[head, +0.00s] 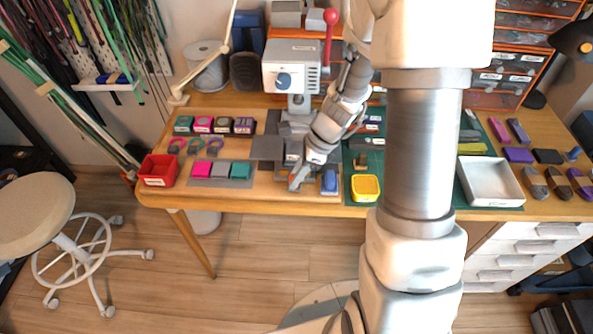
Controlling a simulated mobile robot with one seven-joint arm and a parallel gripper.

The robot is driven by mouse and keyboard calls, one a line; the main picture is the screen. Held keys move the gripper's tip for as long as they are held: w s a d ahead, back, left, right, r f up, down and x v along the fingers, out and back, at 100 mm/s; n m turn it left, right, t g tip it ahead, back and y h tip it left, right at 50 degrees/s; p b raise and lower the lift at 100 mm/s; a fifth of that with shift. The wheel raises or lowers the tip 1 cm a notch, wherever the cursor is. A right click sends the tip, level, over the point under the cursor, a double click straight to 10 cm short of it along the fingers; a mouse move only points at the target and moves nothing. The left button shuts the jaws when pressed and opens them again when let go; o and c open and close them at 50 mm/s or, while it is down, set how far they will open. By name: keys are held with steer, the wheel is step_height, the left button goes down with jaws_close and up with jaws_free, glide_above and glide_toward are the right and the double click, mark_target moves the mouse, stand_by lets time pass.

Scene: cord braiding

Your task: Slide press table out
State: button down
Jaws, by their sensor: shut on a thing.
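The heat press (291,72), a grey-white machine with a blue knob and a red-knobbed lever (331,18), stands at the back middle of the wooden bench. Its press table, a flat dark grey plate (266,148), shows low in front of it, partly covered by my arm. My gripper (293,186) reaches down in front of the press, close to the bench's front edge. It is shut at the front of the press table; the exact grip is small and partly hidden by the wrist.
A red bin (158,170) and a mat with pink, grey and teal blocks (221,171) lie left of the gripper. A blue object (329,181) stands close on its right, then a yellow tray (365,188) and a white tray (491,182).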

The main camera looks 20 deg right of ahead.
steer(key=shift+s, duration=0.1)
steer(key=c, duration=0.7)
jaws_free()
steer(key=p+v, duration=0.5)
steer(key=v, duration=1.2)
steer(key=shift+d+r, duration=0.1)
steer(key=shift+r, duration=0.1)
